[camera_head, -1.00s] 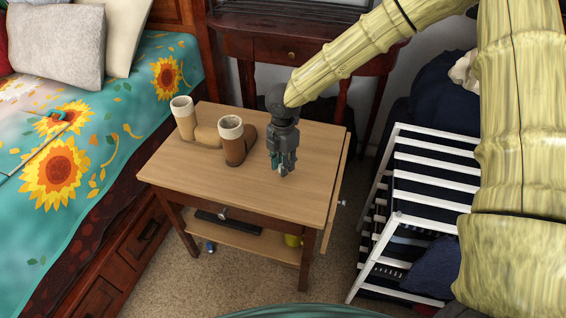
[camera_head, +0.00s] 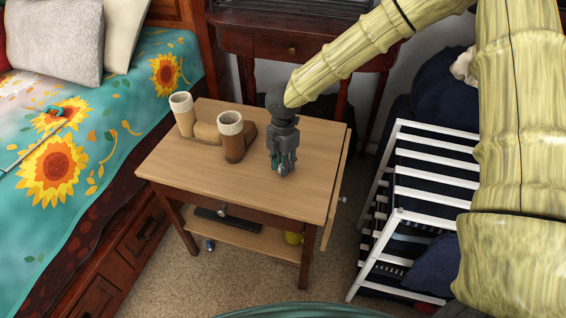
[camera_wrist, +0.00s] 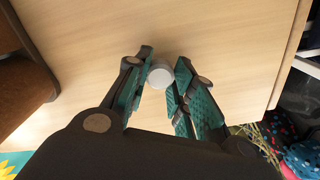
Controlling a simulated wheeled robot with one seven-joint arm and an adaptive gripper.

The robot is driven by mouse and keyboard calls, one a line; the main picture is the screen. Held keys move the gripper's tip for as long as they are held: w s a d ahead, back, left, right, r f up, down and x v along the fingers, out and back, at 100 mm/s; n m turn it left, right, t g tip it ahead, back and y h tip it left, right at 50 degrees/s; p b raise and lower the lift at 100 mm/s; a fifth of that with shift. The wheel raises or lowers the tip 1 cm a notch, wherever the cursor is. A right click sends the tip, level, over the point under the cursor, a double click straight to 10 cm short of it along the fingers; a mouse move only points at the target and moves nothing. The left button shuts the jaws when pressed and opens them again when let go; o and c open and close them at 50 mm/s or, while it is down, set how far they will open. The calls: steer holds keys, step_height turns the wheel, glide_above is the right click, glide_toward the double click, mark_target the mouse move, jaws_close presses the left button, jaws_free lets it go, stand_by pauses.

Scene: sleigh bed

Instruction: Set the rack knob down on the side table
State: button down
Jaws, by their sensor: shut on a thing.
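The side table (camera_head: 190,164) has a light wooden top and stands beside the bed. My gripper (camera_head: 282,170) points down over the right part of the top, to the right of the boots. In the wrist view my gripper (camera_wrist: 165,85) has its teal-padded fingers on either side of a small, round, pale grey knob (camera_wrist: 160,76), which it holds. The knob is at the tabletop or just above it; I cannot tell whether it touches. In the head view the fingers mostly hide the knob.
A brown boot (camera_head: 233,140) and a cream boot (camera_head: 183,118) stand on the table, left of my gripper. A white slatted rack (camera_head: 436,159) stands to the right. The bed (camera_head: 110,150) lies to the left. The table's front is clear.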

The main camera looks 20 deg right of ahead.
steer(key=shift+f, duration=0.35)
steer(key=c, duration=1.1)
jaws_free()
steer(key=shift+c, duration=0.2)
steer(key=shift+r, duration=0.1)
